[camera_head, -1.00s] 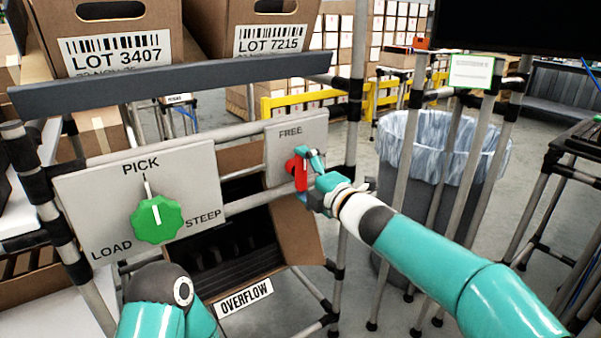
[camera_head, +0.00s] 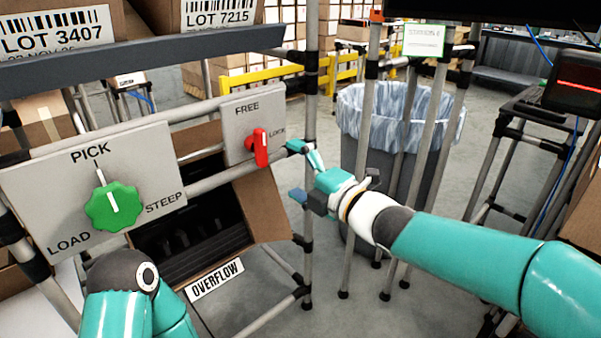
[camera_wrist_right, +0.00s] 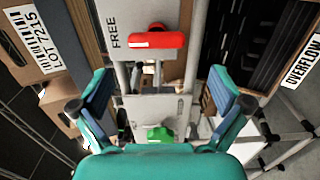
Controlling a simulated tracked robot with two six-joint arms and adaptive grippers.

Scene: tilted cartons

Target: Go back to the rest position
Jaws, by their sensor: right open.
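My right gripper (camera_head: 294,172) is open and empty in the head view, its fingers spread just to the right of the red handle. The red handle (camera_head: 261,147) sits on a grey plate (camera_head: 238,112) marked FREE and LOCK, and it stands roughly upright. A small gap shows between the handle and the fingers. In the right wrist view the red handle (camera_wrist_right: 157,40) lies beyond the open fingertips (camera_wrist_right: 160,88), with nothing between them. Part of my left arm shows at the lower left of the head view; its gripper is out of view.
A green knob (camera_head: 113,207) on a plate marked PICK, LOAD and STEEP stands at the left. A carton (camera_head: 262,205) labelled OVERFLOW sits below the rail. Tube posts and a lined grey bin (camera_head: 350,150) stand behind my right arm. Labelled cartons (camera_head: 215,28) are above.

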